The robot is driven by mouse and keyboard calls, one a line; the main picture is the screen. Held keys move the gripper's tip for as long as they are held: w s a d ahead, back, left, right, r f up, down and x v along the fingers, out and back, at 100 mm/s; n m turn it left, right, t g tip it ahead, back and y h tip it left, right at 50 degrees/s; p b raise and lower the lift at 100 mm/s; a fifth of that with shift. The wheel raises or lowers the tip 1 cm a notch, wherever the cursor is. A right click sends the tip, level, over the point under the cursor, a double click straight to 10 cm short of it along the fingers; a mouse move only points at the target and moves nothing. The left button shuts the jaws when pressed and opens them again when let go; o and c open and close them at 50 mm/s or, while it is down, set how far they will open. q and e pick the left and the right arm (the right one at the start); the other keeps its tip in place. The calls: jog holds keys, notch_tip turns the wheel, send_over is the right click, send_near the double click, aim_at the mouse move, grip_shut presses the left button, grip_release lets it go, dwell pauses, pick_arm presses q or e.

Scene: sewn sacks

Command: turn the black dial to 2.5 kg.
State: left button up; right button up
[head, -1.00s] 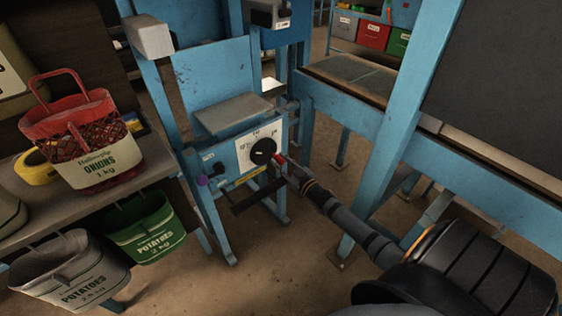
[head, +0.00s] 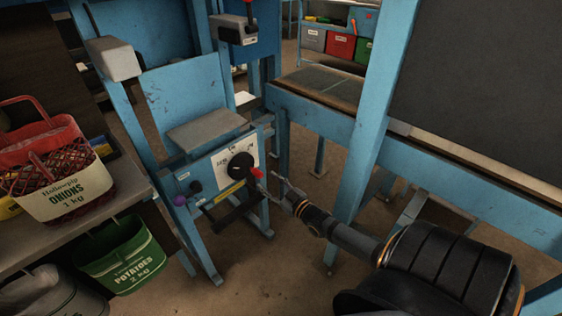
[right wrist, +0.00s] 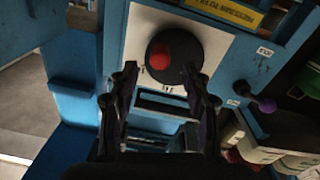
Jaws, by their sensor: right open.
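The black dial (head: 239,163) sits on a white scale plate (head: 222,157) on the front of the blue machine. A red knob (head: 256,173) sticks out from the dial. In the right wrist view the dial (right wrist: 188,62) faces me, with the red knob (right wrist: 159,55) towards its left side. The scale marks are too small to read. My right gripper (head: 277,186) is open and apart from the knob, to its right in the head view. In the wrist view its fingers (right wrist: 162,82) spread below the knob with nothing between them. My left gripper is out of view.
A blue post (head: 369,140) rises behind my right arm.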

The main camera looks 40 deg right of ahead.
jog(key=s, duration=0.6)
jog(key=shift+s+d, duration=0.15)
jog(key=shift+s, duration=0.05)
